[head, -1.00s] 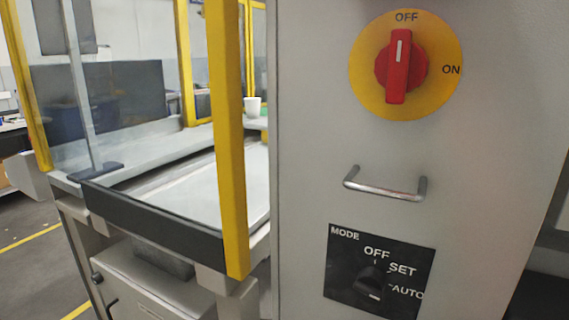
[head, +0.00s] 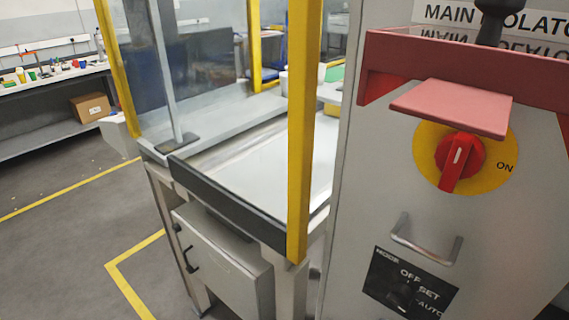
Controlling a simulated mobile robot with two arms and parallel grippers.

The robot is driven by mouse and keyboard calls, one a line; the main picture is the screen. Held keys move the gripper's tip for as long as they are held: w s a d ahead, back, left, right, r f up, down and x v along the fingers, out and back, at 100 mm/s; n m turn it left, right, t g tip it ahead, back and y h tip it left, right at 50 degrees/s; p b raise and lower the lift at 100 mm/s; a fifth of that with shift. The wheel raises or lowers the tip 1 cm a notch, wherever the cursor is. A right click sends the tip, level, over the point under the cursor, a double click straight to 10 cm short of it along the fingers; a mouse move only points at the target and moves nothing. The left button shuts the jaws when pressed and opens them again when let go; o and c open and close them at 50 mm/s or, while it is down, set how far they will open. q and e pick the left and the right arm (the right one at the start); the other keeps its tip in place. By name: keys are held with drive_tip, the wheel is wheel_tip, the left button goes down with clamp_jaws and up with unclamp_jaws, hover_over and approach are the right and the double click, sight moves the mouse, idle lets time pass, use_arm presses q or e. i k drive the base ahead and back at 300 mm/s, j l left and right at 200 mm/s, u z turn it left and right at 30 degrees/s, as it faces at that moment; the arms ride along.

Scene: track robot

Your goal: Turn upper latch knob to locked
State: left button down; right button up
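No knob marked as a latch, and no locked mark, shows in the head view. A red rotary switch (head: 459,164) on a yellow disc sits on the grey cabinet (head: 380,190) at right. ON shows at its right; a pink plate (head: 455,107) hides the top of the disc. Lower down is a black mode selector (head: 405,294) marked OFF, SET and AUTO. A black knob-like part (head: 494,20), cut by the top edge, stands before the MAIN ISOLATOR label; I cannot tell what it is. Neither of my grippers is in view.
A metal handle (head: 425,243) sticks out of the cabinet, below a red ledge (head: 440,58). A glazed enclosure with a yellow post (head: 301,130) stands left of it. Open grey floor (head: 60,250) with yellow lines lies at left, before a workbench (head: 50,110).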

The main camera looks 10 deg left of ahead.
sight(176, 228)
drive_tip(key=u, duration=1.25)
